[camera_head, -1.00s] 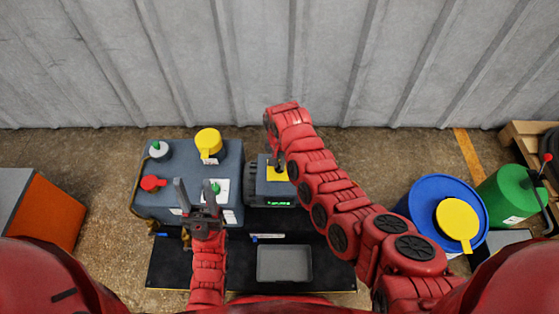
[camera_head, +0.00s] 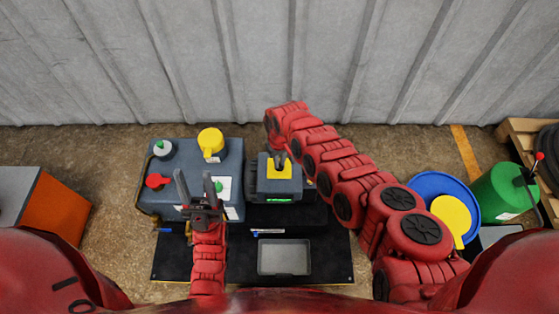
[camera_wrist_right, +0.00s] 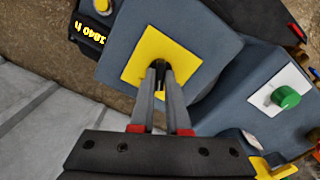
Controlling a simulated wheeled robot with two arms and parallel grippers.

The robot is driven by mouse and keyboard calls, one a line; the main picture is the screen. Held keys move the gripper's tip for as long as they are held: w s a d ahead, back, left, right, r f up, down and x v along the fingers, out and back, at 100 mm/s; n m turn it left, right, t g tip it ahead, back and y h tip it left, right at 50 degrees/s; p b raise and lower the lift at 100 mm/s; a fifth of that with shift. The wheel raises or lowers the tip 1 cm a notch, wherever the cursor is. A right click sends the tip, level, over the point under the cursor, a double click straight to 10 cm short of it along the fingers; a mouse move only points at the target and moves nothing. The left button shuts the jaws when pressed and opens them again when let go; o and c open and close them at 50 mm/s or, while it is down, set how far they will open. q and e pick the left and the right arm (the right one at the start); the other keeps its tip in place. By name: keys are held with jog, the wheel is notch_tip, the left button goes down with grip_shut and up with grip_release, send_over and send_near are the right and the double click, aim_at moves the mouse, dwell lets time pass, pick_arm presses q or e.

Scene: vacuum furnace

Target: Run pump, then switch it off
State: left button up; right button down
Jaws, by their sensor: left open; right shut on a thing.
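The pump (camera_head: 255,178) is a grey-blue box with a yellow plate (camera_head: 270,173) on top and a lit green display (camera_head: 280,198) on its front. My right gripper (camera_head: 281,160) reaches down onto the plate from behind. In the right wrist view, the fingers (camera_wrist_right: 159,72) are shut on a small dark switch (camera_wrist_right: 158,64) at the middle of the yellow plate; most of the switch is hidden. A yellow number readout (camera_wrist_right: 87,28) shows on a dark panel beside the box. My left gripper (camera_head: 199,188) is open and empty, in front of the larger grey-blue unit.
The larger unit (camera_head: 160,203) at left carries a red knob (camera_head: 155,181), a green-and-white knob (camera_head: 163,149), a yellow handle (camera_head: 211,143) and a green button (camera_head: 218,186). A grey tray (camera_head: 284,258) lies on the black bench.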

jog(key=shift+n, duration=0.4)
jog(key=c, duration=0.9)
grip_release()
jog(key=shift+r, duration=0.1)
jog(key=shift+r+p, duration=0.35)
jog(key=shift+r, duration=0.05)
notch_tip(320, 180, up, 6)
jog(key=p, duration=0.2)
jog(key=shift+w+d+f+p, duration=0.1)
jog(key=shift+d+f+p, duration=0.05)
jog(key=shift+f+p, duration=0.15)
notch_tip(320, 180, up, 11)
jog(key=p, duration=0.1)
